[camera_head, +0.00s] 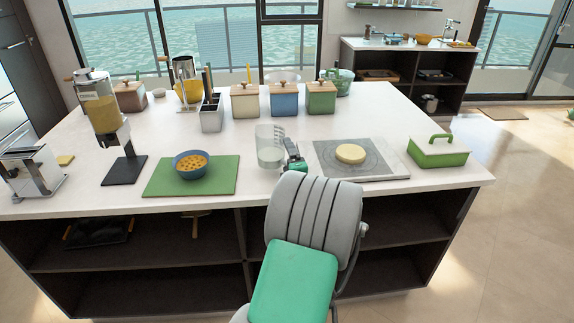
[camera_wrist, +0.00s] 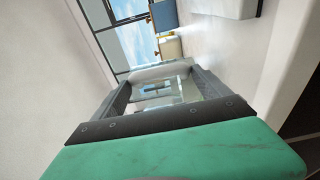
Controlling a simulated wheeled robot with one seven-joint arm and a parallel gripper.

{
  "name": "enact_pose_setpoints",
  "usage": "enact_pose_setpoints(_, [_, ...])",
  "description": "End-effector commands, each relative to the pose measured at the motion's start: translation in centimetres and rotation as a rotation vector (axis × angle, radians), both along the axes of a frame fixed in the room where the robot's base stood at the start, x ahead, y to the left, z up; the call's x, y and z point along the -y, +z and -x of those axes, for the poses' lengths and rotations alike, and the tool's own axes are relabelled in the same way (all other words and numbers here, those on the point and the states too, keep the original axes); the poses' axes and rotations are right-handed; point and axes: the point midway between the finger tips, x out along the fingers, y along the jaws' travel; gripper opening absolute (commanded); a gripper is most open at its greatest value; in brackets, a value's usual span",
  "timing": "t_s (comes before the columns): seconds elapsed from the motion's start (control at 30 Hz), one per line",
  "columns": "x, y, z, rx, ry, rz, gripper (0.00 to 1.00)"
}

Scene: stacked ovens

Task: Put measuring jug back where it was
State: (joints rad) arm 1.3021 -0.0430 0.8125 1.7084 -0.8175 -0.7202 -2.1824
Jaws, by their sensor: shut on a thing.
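The measuring jug (camera_head: 270,152) is clear glass or plastic and looks upright, at the front middle of the white island counter. My gripper (camera_head: 292,160) is at the jug's right side, shut on it. In the wrist view the jug (camera_wrist: 160,88) shows between my two dark fingers, with my gripper (camera_wrist: 170,98) around part of it. My arm hides the counter just in front. I cannot tell whether the jug's base touches the counter.
Left of the jug, a blue bowl (camera_head: 190,168) of food stands on a green board (camera_head: 225,178). Right, a round yellow item (camera_head: 350,153) lies on a grey slab (camera_head: 390,168). A green lidded box (camera_head: 438,155) is farther right. Several canisters (camera_head: 284,100) stand behind.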

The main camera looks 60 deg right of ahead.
Motion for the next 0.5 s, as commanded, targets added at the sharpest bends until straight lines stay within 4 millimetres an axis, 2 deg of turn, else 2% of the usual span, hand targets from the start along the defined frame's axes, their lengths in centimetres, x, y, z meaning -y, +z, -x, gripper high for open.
enact_pose_setpoints(0.23, [0.4, -3.2, -0.5, 0.002, -0.001, -0.001, 0.14])
enact_pose_setpoints(0.5, [0.4, -3.6, -0.5, 0.002, -0.001, 0.005, 0.14])
